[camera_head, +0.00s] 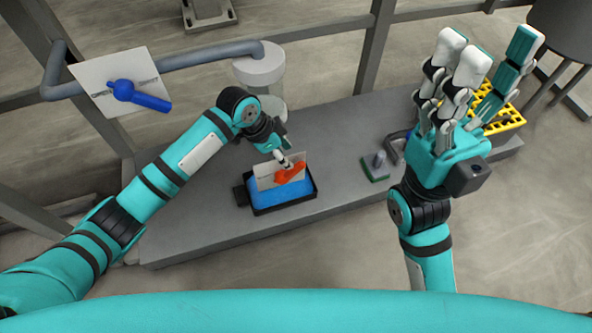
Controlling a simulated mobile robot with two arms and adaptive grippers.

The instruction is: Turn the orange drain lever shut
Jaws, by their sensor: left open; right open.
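The orange drain lever (291,173) is mounted on a small pale plate (266,178) that stands at a blue tray with a black rim (285,200) on the grey bench. My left gripper (284,158) is right above the lever, its fingertips close to or touching it; I cannot tell which. Its hand is partly hidden by its own wrist. My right gripper (470,75) is raised over the right end of the bench, with its fingers spread open and nothing in them.
A blue lever (146,97) sits on a white plate at the upper left, near a grey pipe (205,55). A pale cylinder (259,67) stands behind the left hand. A green block with a grey peg (376,166) and a yellow rack (505,117) are on the bench's right side.

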